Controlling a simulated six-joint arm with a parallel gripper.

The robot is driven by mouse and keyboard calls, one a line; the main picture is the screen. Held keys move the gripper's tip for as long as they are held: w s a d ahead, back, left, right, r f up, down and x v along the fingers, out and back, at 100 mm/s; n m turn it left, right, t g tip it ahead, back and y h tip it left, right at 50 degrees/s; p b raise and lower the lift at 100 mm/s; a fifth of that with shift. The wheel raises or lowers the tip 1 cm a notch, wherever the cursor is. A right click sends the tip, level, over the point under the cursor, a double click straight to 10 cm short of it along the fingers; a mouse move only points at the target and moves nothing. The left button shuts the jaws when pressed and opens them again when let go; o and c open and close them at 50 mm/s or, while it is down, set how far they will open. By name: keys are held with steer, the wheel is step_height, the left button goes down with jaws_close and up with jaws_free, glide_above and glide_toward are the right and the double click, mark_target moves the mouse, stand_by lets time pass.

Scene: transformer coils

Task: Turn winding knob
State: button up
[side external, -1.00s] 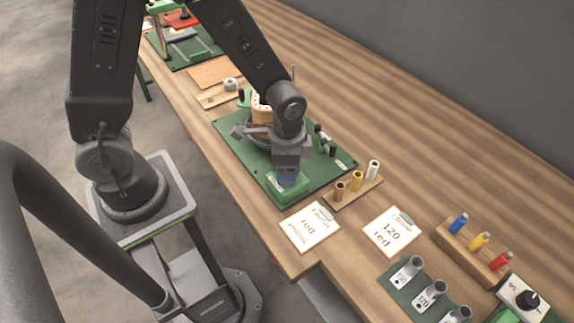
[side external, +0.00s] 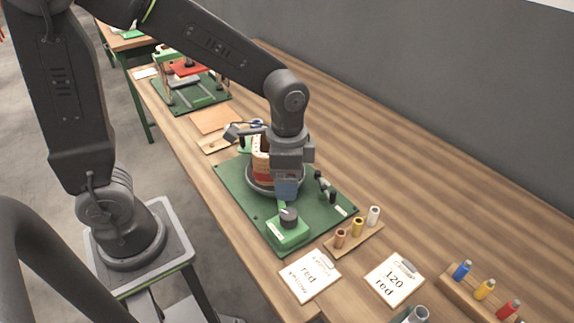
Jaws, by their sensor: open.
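The winding knob (side external: 289,217) is a grey round knob on a green block (side external: 289,235) at the front corner of the green board (side external: 240,205). My gripper (side external: 286,190) points down above and just behind the knob, apart from it as far as I can see. It is open with nothing visible in it. Its fingertips are small and partly hard to make out. Behind it, a coil former (side external: 261,160) with reddish-brown winding stands on a round grey base, partly hidden by my arm.
A wooden rack (side external: 353,240) with several small spools stands right of the board. Another rack (side external: 480,294) holds coloured pegs.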

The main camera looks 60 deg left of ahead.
step_height(320, 180, up, 3)
steer(key=shift+f, duration=0.15)
steer(key=s+a+r+n+t, duration=0.5)
steer(key=s+r+n, duration=0.2)
steer(key=s+r, duration=0.1)
steer(key=shift+s+a+r+t, duration=0.2)
steer(key=shift+s+a+t, duration=0.1)
steer(key=shift+s, duration=0.3)
